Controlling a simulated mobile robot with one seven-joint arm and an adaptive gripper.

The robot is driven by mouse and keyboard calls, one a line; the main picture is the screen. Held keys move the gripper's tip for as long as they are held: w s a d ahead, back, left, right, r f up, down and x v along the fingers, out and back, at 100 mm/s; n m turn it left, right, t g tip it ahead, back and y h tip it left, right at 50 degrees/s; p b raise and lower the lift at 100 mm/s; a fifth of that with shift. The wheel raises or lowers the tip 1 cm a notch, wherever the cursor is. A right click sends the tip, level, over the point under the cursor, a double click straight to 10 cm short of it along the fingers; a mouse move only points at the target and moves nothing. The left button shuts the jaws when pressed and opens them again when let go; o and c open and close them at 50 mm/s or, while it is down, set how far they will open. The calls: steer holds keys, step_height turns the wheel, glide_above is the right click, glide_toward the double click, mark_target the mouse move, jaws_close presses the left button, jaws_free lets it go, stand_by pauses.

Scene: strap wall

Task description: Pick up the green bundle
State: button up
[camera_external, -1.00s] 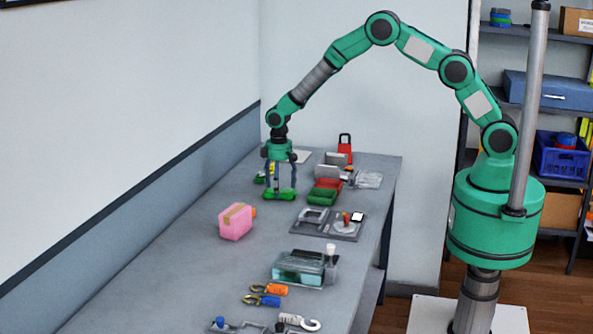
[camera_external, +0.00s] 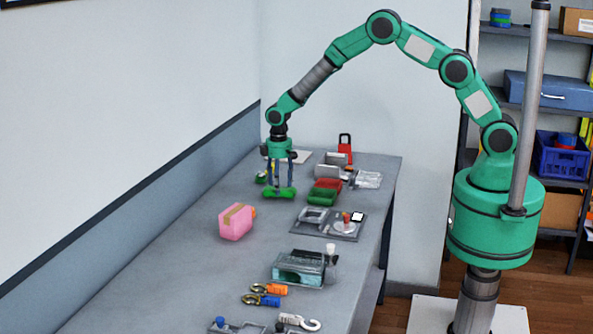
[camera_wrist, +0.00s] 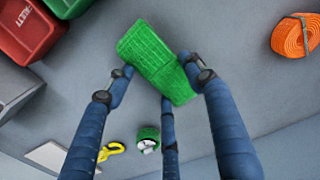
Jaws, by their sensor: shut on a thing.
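The green bundle (camera_wrist: 160,62) is a flat, rectangular green block with a woven look. In the wrist view it lies between the fingers of my gripper (camera_wrist: 158,82), which has several blue fingers with dark joints. My gripper is shut on it. In the external view the green bundle (camera_external: 279,193) is at the fingertips of my gripper (camera_external: 279,183), with my arm reaching down over the far part of the bench. It looks slightly above the bench top, though the gap is hard to judge.
A green bin (camera_external: 322,197) and a red bin (camera_external: 328,184) stand just right. A pink package (camera_external: 236,222) is nearer the camera. In the wrist view, an orange strap roll (camera_wrist: 295,36), a yellow hook (camera_wrist: 110,151) and a small green roll (camera_wrist: 148,140) lie around. The wall is at left.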

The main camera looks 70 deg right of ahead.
step_height(320, 180, up, 9)
steer(key=shift+r+p, duration=0.1)
steer(key=shift+p, duration=0.3)
